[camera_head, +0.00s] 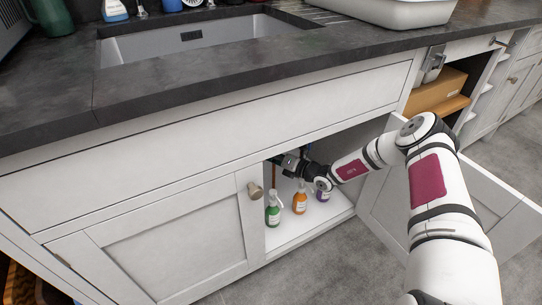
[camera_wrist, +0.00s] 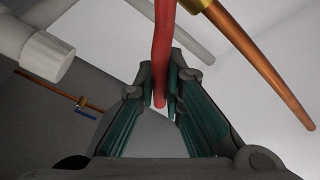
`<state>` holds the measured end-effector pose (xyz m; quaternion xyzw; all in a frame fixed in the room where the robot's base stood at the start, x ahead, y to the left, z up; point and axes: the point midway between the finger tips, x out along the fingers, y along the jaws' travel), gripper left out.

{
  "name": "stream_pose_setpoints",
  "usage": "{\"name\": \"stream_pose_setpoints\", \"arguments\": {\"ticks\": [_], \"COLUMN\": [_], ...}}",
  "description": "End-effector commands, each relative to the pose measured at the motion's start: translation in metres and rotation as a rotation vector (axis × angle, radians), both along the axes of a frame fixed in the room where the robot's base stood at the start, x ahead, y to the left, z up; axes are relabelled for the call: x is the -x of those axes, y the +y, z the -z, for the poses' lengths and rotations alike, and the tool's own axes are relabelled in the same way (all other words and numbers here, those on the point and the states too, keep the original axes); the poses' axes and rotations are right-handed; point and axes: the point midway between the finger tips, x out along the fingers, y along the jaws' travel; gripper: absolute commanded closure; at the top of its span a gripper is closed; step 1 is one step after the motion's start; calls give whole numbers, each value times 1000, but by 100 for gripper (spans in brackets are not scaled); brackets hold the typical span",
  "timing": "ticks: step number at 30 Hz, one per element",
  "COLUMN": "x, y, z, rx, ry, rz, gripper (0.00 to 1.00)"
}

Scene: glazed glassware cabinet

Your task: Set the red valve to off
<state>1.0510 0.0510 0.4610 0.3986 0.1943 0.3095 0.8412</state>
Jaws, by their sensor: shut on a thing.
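The red valve lever (camera_wrist: 162,45) comes down from the top of the wrist view, and its end sits between my gripper's fingers. My gripper (camera_wrist: 160,88) is shut on this lever near its end. In the head view my gripper (camera_head: 291,165) reaches into the open right side of the sink cabinet. The lever is hidden there. A brass fitting (camera_wrist: 194,5) shows beside the lever's upper part, with a copper pipe (camera_wrist: 262,68) slanting down to the right from it. The lever's pivot is out of view, so I cannot tell its setting.
Green (camera_head: 272,212), orange (camera_head: 299,200) and purple (camera_head: 323,194) spray bottles stand on the cabinet floor below my gripper. The open cabinet door (camera_head: 478,205) stands right, behind my arm. The left door (camera_head: 160,235) is shut. A white pipe (camera_wrist: 42,55) is left in the wrist view.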

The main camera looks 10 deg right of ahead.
Motion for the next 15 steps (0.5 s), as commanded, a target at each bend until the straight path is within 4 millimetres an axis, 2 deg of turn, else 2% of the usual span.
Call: {"name": "stream_pose_setpoints", "arguments": {"ticks": [15], "x": [3], "y": [9], "z": [-24], "rx": [-414], "ry": [137], "rz": [3], "gripper": [100]}}
